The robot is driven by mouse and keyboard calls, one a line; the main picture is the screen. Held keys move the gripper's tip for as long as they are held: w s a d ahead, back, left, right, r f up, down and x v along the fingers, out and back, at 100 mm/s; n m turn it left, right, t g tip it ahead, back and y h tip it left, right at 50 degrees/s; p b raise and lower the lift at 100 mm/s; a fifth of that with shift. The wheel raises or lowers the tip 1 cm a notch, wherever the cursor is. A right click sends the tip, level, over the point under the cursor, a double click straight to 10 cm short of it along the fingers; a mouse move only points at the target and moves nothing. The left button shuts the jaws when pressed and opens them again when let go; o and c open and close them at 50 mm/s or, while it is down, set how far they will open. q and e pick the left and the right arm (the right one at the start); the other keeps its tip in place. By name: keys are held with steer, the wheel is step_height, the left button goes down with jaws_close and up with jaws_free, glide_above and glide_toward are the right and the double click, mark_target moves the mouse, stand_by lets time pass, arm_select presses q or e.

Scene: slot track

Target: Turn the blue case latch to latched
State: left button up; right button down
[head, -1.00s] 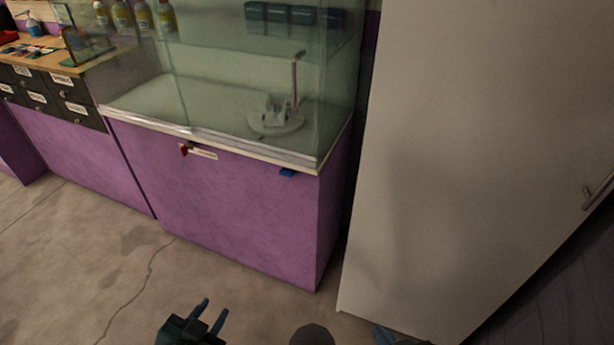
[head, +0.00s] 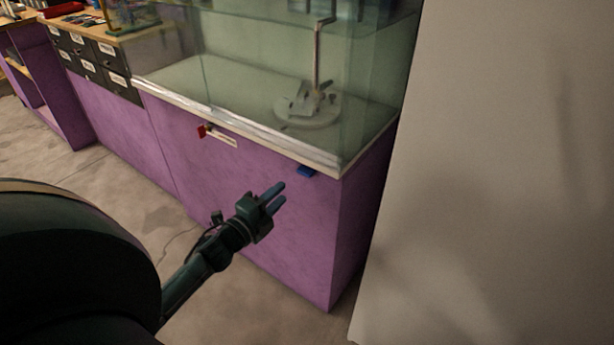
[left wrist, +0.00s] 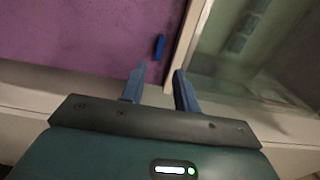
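The blue case latch (head: 306,171) is a small blue piece at the top edge of the purple case front, near its right corner. It also shows in the left wrist view (left wrist: 159,47) as a narrow blue bar against the purple panel. My left gripper (head: 281,193) is in front of the panel, just below and left of the latch in the head view. Its two blue fingers are apart with nothing between them, as the left wrist view (left wrist: 159,70) shows. The latch appears beyond the fingertips, not touched. My right gripper is not in view.
A red latch or knob (head: 202,131) with a white label (head: 222,140) sits farther left on the case front. The glass case (head: 240,100) holds a stand on a round base (head: 308,110). A large pale cabinet (head: 490,180) stands close on the right.

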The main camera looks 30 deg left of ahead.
mark_target(303, 174)
arm_select(q)
steer(key=w, duration=0.9)
steer(key=shift+w+d+b, duration=0.35)
steer(key=shift+d, duration=0.05)
jaws_close()
